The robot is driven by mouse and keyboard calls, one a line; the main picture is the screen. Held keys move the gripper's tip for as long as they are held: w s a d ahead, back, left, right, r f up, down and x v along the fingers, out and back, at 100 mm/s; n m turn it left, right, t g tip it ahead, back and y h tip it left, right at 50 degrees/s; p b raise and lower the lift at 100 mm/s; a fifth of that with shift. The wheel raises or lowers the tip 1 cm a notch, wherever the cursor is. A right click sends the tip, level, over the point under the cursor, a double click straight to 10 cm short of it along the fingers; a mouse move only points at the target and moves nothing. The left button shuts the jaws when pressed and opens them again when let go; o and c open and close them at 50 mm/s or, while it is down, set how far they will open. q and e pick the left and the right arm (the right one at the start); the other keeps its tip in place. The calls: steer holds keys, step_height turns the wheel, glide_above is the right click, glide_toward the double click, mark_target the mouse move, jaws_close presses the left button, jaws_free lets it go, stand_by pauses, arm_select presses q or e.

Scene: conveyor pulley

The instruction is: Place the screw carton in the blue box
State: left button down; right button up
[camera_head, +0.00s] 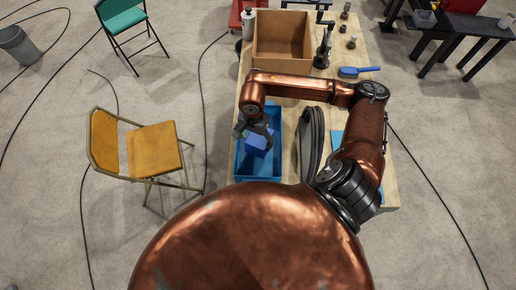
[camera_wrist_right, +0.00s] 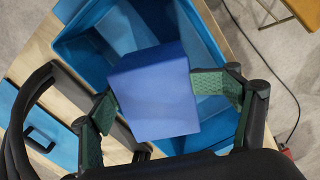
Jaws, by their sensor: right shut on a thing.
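The screw carton (camera_wrist_right: 155,95) is a blue-violet block, held between the green-padded fingers of my right gripper (camera_wrist_right: 168,98) in the right wrist view. In the head view the carton (camera_head: 258,143) shows under my right gripper (camera_head: 256,131), over the blue box (camera_head: 241,166). The blue box (camera_wrist_right: 85,50) is an open-topped tray on the table, and in the right wrist view it lies behind the carton. I cannot tell whether the carton touches the box floor. My left gripper is not in view.
The wooden table (camera_head: 284,170) also bears a cardboard box (camera_head: 283,35), a blue-handled brush (camera_head: 358,71) and dark pulley or belt rings (camera_head: 311,140) right of the blue box. A yellow chair (camera_head: 150,149) stands to the left.

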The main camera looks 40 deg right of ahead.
step_height(320, 180, down, 4)
steer(key=shift+w+r+p, duration=0.1)
steer(key=shift+p, duration=0.25)
steer(key=shift+f, duration=0.65)
step_height(320, 180, down, 2)
steer(key=shift+f+p, duration=0.15)
steer(key=shift+p, duration=0.25)
steer(key=shift+f, duration=0.25)
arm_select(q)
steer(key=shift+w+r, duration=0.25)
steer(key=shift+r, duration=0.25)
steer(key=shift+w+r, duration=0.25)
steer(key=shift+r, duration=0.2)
arm_select(e)
steer(key=shift+f, duration=0.2)
steer(key=o, duration=1.3)
steer(key=shift+r, duration=0.1)
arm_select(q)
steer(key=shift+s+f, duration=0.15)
